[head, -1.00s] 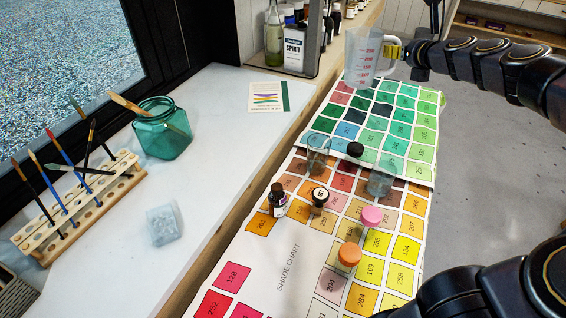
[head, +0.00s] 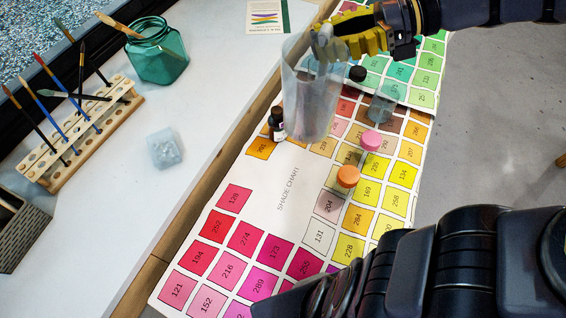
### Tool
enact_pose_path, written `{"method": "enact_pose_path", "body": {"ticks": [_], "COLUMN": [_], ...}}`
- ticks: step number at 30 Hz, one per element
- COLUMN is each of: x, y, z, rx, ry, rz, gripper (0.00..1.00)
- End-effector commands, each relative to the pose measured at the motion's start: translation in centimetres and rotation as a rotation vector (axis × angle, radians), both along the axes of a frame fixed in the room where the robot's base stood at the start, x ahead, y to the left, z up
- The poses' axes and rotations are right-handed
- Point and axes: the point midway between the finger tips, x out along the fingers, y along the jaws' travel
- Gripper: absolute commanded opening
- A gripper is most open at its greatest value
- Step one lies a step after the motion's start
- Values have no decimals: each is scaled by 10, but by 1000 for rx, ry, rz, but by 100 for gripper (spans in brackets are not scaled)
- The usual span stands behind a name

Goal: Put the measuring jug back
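The measuring jug (head: 308,100) is a clear, tall plastic jug, held upright in the head view over the upper part of the shade chart (head: 290,200). My gripper (head: 340,42), with yellow fingers, comes from the upper right and is shut on the jug's handle. The jug's top edge is near the picture's top. Its base appears above the chart, but I cannot tell the exact height. It hides part of the chart and the things behind it.
A dark bottle (head: 277,124) shows close to the jug's left side. A glass (head: 382,105), a black cap (head: 357,74), a pink cap (head: 370,141) and an orange cap (head: 348,177) stand to the right. A brush rack (head: 80,135), green jar (head: 158,55) and clear block (head: 165,149) are on the left.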

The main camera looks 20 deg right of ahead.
Motion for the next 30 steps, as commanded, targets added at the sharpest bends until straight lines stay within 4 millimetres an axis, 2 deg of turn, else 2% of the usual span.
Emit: {"method": "enact_pose_path", "body": {"ticks": [4, 14, 23, 27, 30], "x": [-18, -42, -42, -42, -43], "y": [14, 33, 33, 33, 34], "z": [10, 25, -10, -38, -66], "rx": [-3, -4, 5, 5, 9], "ry": [0, -1, 3, 2, 4], "rz": [92, 215, 217, 215, 217], "gripper": [0, 0, 0, 0, 0]}}
